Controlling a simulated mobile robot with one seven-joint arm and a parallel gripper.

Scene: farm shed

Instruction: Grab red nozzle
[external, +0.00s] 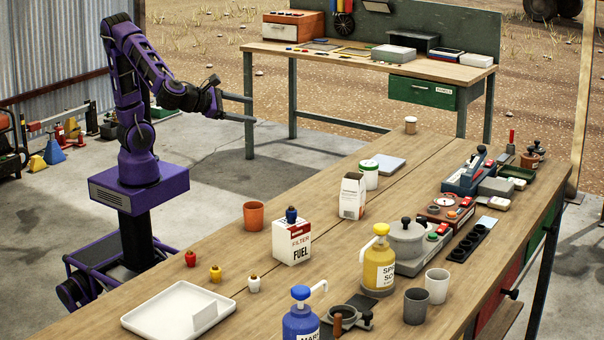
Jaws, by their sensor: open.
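The red nozzle (190,259) stands on the near left part of the long wooden table, close to its left edge. It is small, with a dark tip. A yellow nozzle (215,273) and a white nozzle (254,283) stand to its right in a row. A blue nozzle (291,215) sits on top of the filter fuel box (291,243). My gripper (250,108) is open and empty, held in the air well above and beyond the nozzles, its two fingers pointing right. It touches nothing.
A white tray (150,318) lies in front of the nozzles, and an orange cup (253,216) stands behind them. A blue pump bottle (301,318) and a yellow one (379,262) stand to the right. The table (330,242) has bare wood around the nozzles.

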